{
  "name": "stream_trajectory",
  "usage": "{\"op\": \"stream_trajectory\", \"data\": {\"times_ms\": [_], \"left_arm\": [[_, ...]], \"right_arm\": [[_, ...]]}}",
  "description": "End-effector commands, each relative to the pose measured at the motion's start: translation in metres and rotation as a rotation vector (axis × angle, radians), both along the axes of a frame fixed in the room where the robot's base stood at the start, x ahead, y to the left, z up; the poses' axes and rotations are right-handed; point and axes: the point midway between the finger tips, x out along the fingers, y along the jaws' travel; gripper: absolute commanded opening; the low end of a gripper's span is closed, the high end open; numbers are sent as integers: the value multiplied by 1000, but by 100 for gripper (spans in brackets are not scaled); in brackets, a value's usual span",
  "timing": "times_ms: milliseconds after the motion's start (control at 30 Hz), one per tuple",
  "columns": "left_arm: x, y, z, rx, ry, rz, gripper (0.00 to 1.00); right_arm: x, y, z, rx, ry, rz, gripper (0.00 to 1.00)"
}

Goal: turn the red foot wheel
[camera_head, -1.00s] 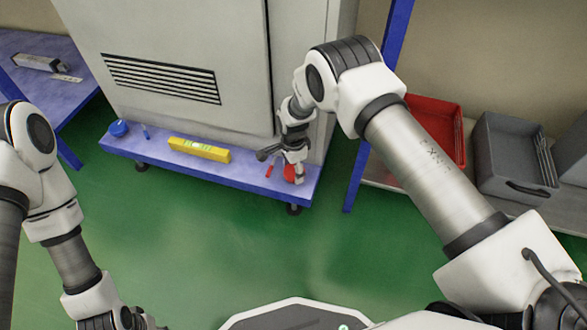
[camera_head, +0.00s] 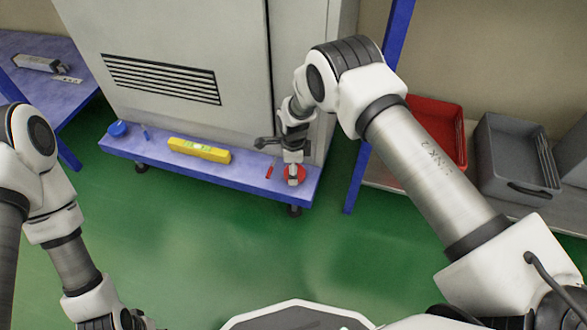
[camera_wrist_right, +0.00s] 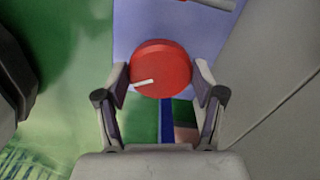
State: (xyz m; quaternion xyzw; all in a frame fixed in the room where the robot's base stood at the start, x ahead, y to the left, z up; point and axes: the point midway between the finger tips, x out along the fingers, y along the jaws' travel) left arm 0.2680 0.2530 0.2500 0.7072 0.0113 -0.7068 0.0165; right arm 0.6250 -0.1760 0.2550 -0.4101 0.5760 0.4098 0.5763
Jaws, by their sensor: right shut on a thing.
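The red foot wheel (camera_head: 299,173) sits on the right end of the blue platform (camera_head: 230,179), partly covered by my right gripper (camera_head: 294,176). In the right wrist view the wheel (camera_wrist_right: 161,68) is a red disc with a white mark pointing to the lower left. The fingers of my right gripper (camera_wrist_right: 161,88) are on either side of the wheel and shut on it. My left arm is at the left of the head view, but its gripper is out of the frame.
A yellow spirit level (camera_head: 199,150), a blue round item (camera_head: 118,129) and a small red-handled tool (camera_head: 270,169) lie on the platform before the grey cabinet (camera_head: 175,40). A blue post (camera_head: 360,165) and red and grey bins (camera_head: 515,160) stand to the right.

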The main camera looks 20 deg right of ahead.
Motion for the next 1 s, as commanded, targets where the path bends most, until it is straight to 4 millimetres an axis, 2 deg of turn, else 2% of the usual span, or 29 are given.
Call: {"op": "stream_trajectory", "data": {"times_ms": [233,267,300,333,633,733,867,1000], "left_arm": [[0,0,0,0,0,0,40],[0,0,0,0,0,0,40],[0,0,0,0,0,0,40],[0,0,0,0,0,0,40],[0,0,0,0,0,0,40],[0,0,0,0,0,0,40],[0,0,0,0,0,0,40],[0,0,0,0,0,0,40]], "right_arm": [[-1,1,-1,0,3,1,34],[-1,1,-1,0,3,1,75],[-1,1,-1,0,3,1,89],[-1,0,-1,0,3,1,93],[0,0,0,0,1,1,93],[1,0,6,0,-1,1,93],[1,0,29,-1,-3,1,93],[1,0,66,0,-3,2,93]]}}
